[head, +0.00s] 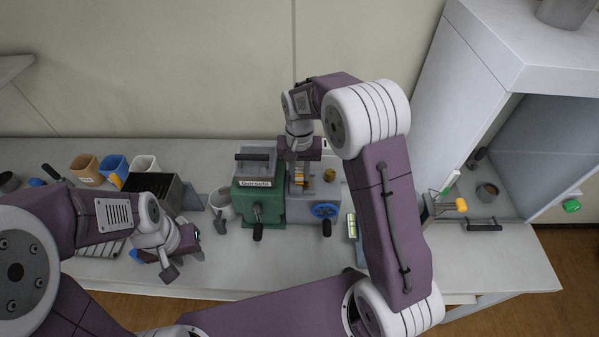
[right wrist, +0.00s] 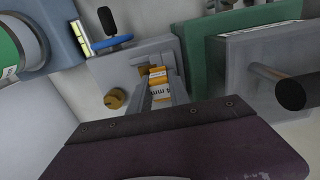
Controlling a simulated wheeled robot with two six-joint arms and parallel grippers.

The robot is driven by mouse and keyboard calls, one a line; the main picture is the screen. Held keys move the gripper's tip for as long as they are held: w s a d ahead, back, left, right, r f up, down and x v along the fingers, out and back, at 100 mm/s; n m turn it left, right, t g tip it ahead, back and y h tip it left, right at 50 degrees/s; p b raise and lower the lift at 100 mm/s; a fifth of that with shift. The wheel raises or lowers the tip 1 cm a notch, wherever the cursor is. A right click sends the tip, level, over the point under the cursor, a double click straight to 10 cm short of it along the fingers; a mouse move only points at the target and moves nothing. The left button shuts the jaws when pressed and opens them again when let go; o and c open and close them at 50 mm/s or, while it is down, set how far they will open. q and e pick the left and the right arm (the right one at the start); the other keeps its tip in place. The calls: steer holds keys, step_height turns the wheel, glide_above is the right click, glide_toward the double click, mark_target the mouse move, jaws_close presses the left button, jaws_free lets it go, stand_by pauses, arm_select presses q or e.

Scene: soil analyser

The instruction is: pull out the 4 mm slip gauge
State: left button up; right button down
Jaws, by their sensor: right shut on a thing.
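Orange also shows below my right gripper in the head view (head: 300,175). My right gripper (head: 300,158) is over the grey machine, shut on the slip gauge; the jaws hide part of it. A second orange piece (right wrist: 157,72) shows just behind it. My left gripper (head: 182,256) is open and empty, low over the front of the bench at left.
A green machine (head: 258,205) with a grey lid stands left of the grey machine. A blue handwheel (head: 325,210) and a brass knob (head: 329,175) are on the grey machine. Several cups, including a blue one (head: 113,166), stand at left. A white cabinet (head: 455,110) stands at right.

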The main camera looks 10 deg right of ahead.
mark_target(300, 171)
stand_by(0.8)
steer(key=c, duration=1.8)
jaws_free()
jaws_close()
steer(key=shift+r+p, duration=0.6)
steer(key=shift+p, duration=0.1)
steer(key=shift+r+p, duration=2.65)
steer(key=shift+r, duration=0.25)
steer(key=shift+f, duration=0.1)
